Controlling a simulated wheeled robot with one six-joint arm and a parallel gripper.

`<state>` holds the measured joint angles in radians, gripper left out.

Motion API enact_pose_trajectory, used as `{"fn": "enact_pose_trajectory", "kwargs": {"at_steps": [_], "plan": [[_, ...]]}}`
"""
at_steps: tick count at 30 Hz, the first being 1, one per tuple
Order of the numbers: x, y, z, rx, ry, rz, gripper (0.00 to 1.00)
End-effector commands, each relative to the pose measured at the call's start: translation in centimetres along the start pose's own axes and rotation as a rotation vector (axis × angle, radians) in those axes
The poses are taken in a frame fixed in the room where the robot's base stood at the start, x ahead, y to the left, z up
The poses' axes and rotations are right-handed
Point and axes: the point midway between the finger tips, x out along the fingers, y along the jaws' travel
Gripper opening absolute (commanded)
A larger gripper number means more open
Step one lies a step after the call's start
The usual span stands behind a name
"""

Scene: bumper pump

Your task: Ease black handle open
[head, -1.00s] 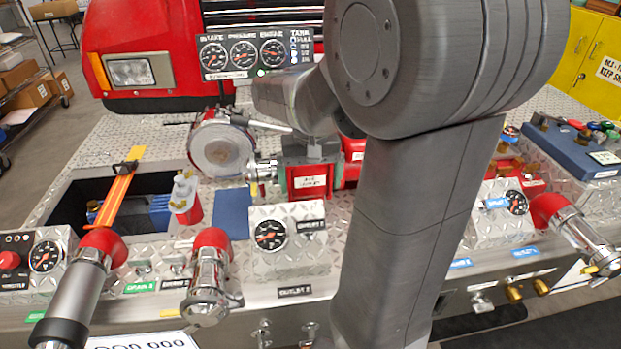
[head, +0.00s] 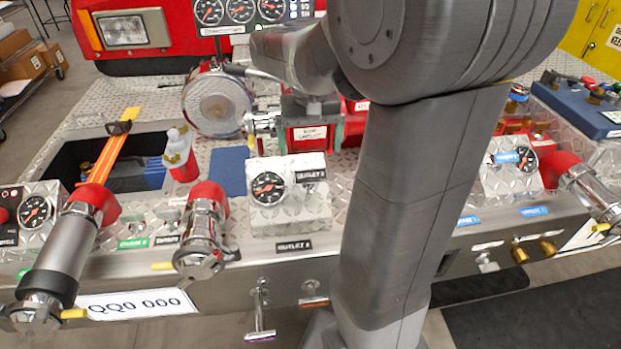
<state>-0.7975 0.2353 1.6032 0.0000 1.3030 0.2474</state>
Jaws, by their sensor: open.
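My gripper (head: 311,132) shows at the middle, below my wrist. Its two greenish-grey fingers are spread, one at each side of a red block (head: 309,138) with a white label. I cannot tell whether they touch it. A thin dark lever (head: 253,73) sticks out to the right from a large round silver cap (head: 217,102), left of the gripper. I cannot tell whether this is the black handle; no other clearly black handle shows. My arm hides the area right of the gripper.
A gauge block (head: 290,203) stands in front of the gripper. Chrome outlets (head: 205,235) line the front edge. A pull handle (head: 260,334) with a purple grip hangs below it.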

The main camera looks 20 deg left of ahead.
Motion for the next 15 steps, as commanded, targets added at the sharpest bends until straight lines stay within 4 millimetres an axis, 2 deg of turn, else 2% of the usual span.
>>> {"fn": "enact_pose_trajectory", "kwargs": {"at_steps": [1, 6, 12, 15], "plan": [[1.3, 0.0, 0.1, 0.0, -0.005, 0.001, 0.95], [5.0, 0.0, 0.1, 0.0, -0.005, 0.001, 0.95], [8.3, 0.0, 0.1, 0.0, -0.003, 0.001, 0.95], [9.2, 0.0, 0.0, 0.0, -0.002, 0.0, 0.95]]}}
